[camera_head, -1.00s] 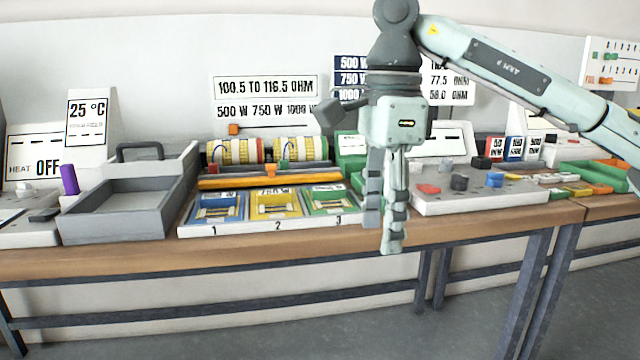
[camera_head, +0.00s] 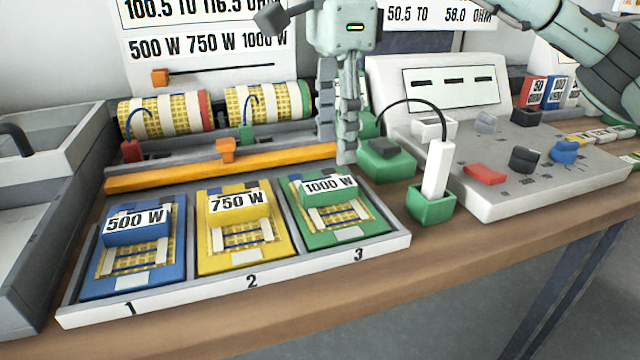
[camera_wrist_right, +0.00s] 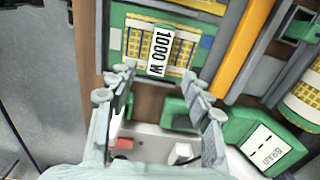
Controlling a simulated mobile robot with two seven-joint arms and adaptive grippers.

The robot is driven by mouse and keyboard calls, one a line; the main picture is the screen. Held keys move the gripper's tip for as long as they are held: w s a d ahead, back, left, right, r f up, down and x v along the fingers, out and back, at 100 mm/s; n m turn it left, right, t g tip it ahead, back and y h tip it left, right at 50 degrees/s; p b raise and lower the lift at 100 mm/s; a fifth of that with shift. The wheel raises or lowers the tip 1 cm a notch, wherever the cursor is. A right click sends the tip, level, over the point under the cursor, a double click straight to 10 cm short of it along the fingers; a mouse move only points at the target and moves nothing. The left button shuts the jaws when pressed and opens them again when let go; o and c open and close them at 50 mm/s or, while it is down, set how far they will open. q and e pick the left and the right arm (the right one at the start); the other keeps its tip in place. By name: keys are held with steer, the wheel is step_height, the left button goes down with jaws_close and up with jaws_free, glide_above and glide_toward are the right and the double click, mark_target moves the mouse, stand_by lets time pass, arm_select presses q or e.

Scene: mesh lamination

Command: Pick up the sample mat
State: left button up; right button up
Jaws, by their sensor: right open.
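Three mesh mats lie in a white numbered tray (camera_head: 330,258): a blue one (camera_head: 150,262) marked 500 W, a yellow one (camera_head: 250,252) marked 750 W and a green one (camera_head: 352,232) marked 1000 W. I cannot tell which is the sample mat. My right gripper (camera_head: 337,140) points down, open and empty, by the back of the green mat's slot. In the right wrist view the green mat (camera_wrist_right: 117,42) is ahead of the open right gripper (camera_wrist_right: 160,84), apart from its fingers. My left gripper is not in view.
Behind the tray are an orange bar (camera_head: 190,172) and two mesh rolls (camera_head: 165,116). A green block with a white probe (camera_head: 437,170) stands right of the tray, before a white control panel (camera_head: 500,190). A grey bin (camera_head: 75,150) stands left. The wooden front edge is bare.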

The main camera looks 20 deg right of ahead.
mark_target(335, 184)
step_height(335, 184, down, 7)
steer(key=shift+s+f, duration=0.1)
steer(key=shift+s, duration=0.05)
steer(key=shift+c, duration=0.6)
jaws_close()
